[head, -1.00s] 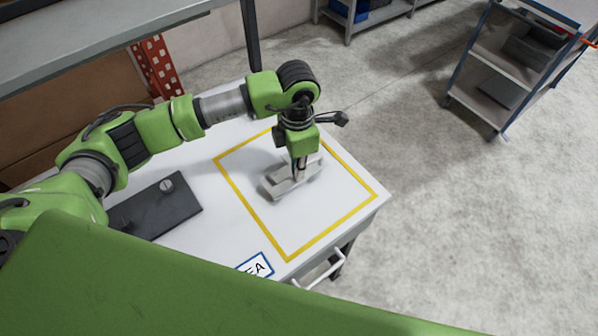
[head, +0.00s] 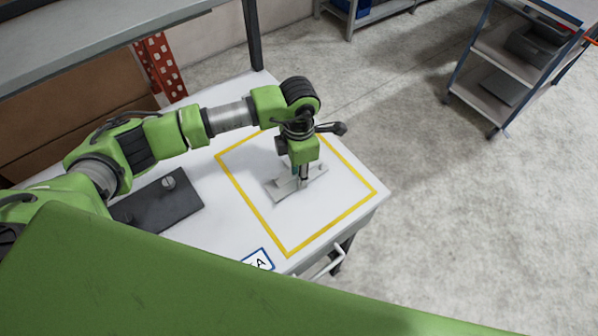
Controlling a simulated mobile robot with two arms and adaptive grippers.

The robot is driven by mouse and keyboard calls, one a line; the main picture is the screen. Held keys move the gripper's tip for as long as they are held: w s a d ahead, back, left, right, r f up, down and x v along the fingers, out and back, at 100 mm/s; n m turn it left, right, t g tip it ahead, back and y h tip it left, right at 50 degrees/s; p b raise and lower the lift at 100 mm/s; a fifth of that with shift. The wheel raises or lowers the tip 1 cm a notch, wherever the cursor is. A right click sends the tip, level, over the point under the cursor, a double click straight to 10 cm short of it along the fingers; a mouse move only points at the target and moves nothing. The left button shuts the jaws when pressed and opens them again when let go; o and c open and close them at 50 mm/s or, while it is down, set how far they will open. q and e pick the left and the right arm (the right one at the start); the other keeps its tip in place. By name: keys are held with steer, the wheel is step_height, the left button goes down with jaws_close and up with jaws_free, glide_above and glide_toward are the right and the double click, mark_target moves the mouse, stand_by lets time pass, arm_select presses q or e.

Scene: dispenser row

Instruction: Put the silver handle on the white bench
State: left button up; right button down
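The silver handle (head: 284,189) is a pale grey metal piece inside the yellow square on the white bench (head: 225,230). It lies low, at or very near the bench top; I cannot tell if it touches. My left gripper (head: 303,183) points down at the handle, with its fingertips at the handle's middle. The fingers partly cover the handle, and whether they still clamp it is too small to tell. My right gripper is out of view.
A dark plate (head: 160,204) with small knobs lies on the bench, left of the yellow outline (head: 251,200). A grey shelf (head: 110,42) overhangs the back left. A blue-framed cart (head: 505,75) stands at the upper right, with open floor between.

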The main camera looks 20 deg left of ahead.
arm_select(q)
steer(key=shift+r, duration=0.35)
step_height(320, 180, up, 12)
steer(key=b, duration=0.3)
steer(key=shift+f, duration=0.2)
steer(key=shift+w, duration=0.1)
